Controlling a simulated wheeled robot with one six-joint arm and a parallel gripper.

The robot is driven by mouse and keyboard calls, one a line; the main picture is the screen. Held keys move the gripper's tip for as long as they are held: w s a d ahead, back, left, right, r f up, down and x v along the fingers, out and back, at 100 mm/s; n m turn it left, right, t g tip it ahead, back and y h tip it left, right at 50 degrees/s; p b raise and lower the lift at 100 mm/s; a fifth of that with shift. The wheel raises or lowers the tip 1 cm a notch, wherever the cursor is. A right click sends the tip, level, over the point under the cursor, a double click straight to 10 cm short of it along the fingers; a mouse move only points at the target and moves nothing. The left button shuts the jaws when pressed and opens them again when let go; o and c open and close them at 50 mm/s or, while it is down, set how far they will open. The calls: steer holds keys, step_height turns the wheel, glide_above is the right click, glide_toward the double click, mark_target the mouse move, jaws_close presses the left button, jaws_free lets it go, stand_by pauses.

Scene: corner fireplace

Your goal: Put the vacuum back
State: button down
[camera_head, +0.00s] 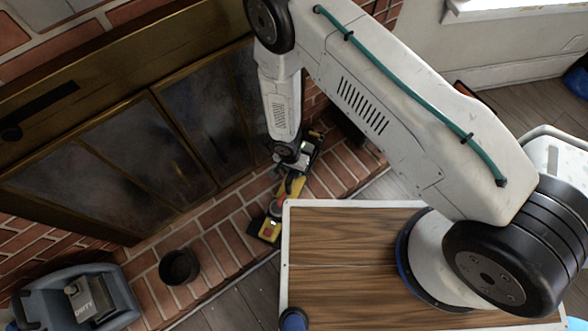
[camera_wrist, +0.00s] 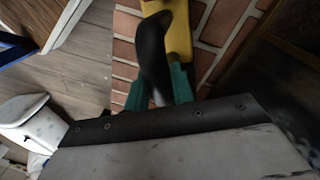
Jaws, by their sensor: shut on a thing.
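The vacuum (camera_head: 293,187) is a small yellow and black handheld thing in the head view, over the brick hearth beside the fireplace. Its lower end, a yellow block with a red spot (camera_head: 269,228), lies near the hearth edge. In the wrist view its black curved handle (camera_wrist: 152,50) and yellow body (camera_wrist: 178,38) show. My gripper (camera_wrist: 158,88) has green fingers on both sides of the black handle and is shut on it. In the head view my gripper (camera_head: 297,160) is at the vacuum's upper end. I cannot tell whether the vacuum touches the bricks.
The fireplace (camera_head: 150,140) with glass doors stands at left. A dark round pot (camera_head: 179,267) sits on the brick hearth (camera_head: 222,250). A grey-blue case (camera_head: 85,300) is at the lower left. My wooden-topped base is in front.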

steer(key=shift+f, duration=0.5)
steer(key=c, duration=1.1)
jaws_free()
